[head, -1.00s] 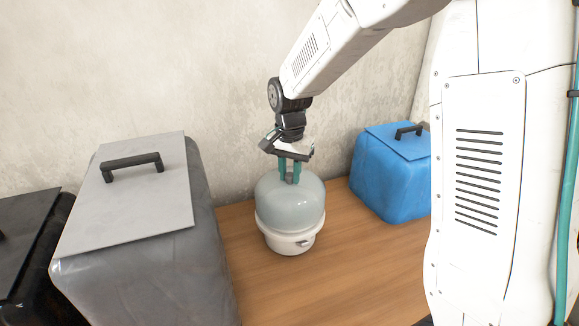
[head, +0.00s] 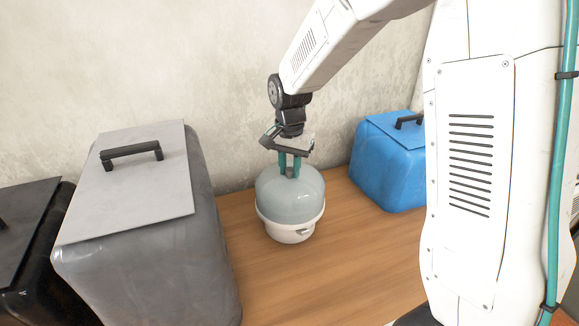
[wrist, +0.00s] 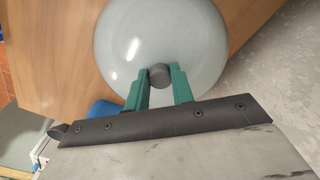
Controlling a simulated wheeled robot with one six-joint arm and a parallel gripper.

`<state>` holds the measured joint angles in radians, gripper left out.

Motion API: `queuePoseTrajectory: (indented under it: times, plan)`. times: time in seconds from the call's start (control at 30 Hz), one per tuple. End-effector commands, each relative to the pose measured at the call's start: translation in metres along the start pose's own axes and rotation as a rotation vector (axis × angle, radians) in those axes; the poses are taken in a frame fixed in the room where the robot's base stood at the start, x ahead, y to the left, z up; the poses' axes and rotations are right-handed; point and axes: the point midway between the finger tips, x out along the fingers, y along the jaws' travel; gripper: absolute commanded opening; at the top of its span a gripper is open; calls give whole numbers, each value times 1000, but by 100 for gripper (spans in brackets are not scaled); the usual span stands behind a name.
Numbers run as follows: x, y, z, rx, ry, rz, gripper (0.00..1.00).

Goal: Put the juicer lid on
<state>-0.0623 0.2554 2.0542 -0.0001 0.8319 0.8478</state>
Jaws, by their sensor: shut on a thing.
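The juicer lid (head: 290,193) is a clear grey dome with a small dark knob on top. It sits over the white juicer base (head: 290,233) on the wooden table. My gripper (head: 290,168) comes from above with its green fingers on either side of the knob, shut on it. In the wrist view the gripper (wrist: 159,80) holds the knob, and the lid (wrist: 160,35) fills the top middle. The lid looks nearly level on the base; whether it is fully seated I cannot tell.
A large grey bin (head: 150,260) with a flat handled lid stands to the left, with a black bin (head: 25,240) beyond it. A blue bin (head: 385,165) stands at the right back. The wooden table (head: 350,260) is clear in front of the juicer.

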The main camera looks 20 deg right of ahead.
Motion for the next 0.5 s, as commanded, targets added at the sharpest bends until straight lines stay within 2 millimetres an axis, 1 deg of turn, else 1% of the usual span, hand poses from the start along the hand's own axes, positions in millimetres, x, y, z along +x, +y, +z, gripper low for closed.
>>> queuePoseTrajectory:
  times: [0.23, 0.27, 0.3, 0.33, 0.5]
  plan:
    - [3, 0, 0, 0, 0, 0, 0]
    - [3, 0, 0, 0, 0, 0, 32]
    - [3, 0, 0, 0, 0, 0, 43]
    - [3, 0, 0, 0, 0, 0, 49]
    - [3, 0, 0, 0, 0, 0, 49]
